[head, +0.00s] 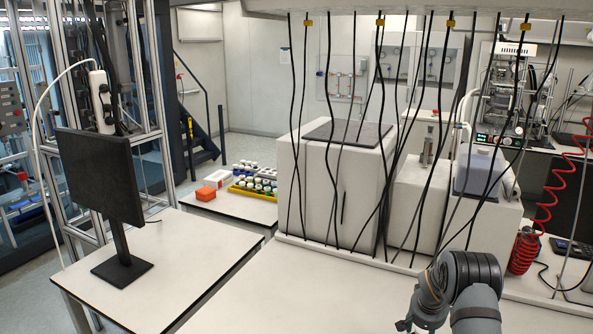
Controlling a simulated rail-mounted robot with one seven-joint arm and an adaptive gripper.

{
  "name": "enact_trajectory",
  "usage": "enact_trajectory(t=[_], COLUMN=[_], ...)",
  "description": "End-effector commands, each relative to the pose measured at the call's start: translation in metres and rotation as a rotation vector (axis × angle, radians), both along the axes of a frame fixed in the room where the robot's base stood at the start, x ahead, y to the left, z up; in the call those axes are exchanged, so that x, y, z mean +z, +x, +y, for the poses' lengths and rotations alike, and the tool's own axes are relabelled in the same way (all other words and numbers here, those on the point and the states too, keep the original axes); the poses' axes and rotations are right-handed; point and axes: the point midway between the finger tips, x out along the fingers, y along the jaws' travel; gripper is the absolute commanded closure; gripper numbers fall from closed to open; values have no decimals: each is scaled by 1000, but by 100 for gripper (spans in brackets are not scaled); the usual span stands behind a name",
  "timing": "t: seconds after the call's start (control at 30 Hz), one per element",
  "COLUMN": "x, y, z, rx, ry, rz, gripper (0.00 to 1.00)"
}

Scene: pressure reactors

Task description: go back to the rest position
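My arm (455,284) shows at the bottom right of the head view, with grey and black rounded links above the pale bench (330,300). It is bent, and its lower parts are cut off by the bottom edge of the picture. A small dark piece (404,325) sticks out to the left at the arm's lower end; I cannot tell what it is. The fingers of my gripper do not show, so I cannot see whether it holds anything. No reactor can be clearly picked out in this view.
Black cables (328,130) hang in front of white cabinets (340,185) behind the bench. A red coiled hose (525,248) is close to the right of my arm. A monitor (101,175) stands on the left table (190,262). The bench left of my arm is clear.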

Motion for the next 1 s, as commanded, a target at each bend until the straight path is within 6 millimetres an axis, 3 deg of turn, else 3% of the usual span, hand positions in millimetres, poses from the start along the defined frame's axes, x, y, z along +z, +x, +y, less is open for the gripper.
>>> enact_trajectory(t=[0.03,0.13,0.4,0.77,1.0], x=[13,27,44,45,24], y=[4,3,3,2,0], z=[-1,-1,-4,-4,0], rx=[-1,-2,-1,0,1], ry=[-4,-2,-2,-2,-1], rz=[-15,-11,-8,-6,1], gripper=[52,52,52,52,52])
